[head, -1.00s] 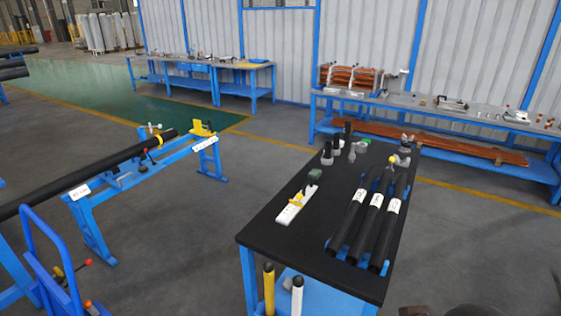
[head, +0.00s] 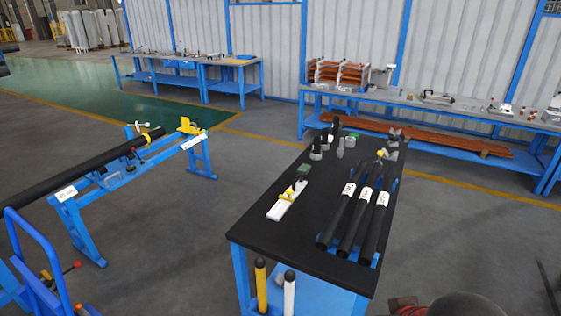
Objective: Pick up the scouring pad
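A small dark green block, which looks like the scouring pad (head: 304,171), lies on the black top of the workbench (head: 268,243). It is just behind a white tool with a yellow part (head: 287,200) and in front of several dark and grey fittings. Nothing is seen touching it from above. My gripper cannot be made out. A dark rounded shape at the bottom right edge may be part of my arm.
Three black pipes with white labels (head: 358,216) lie on the bench's right side. A yellow post (head: 261,285) and a white post stand at its front. A blue pipe stand (head: 80,231) is on the left. Grey floor between is clear.

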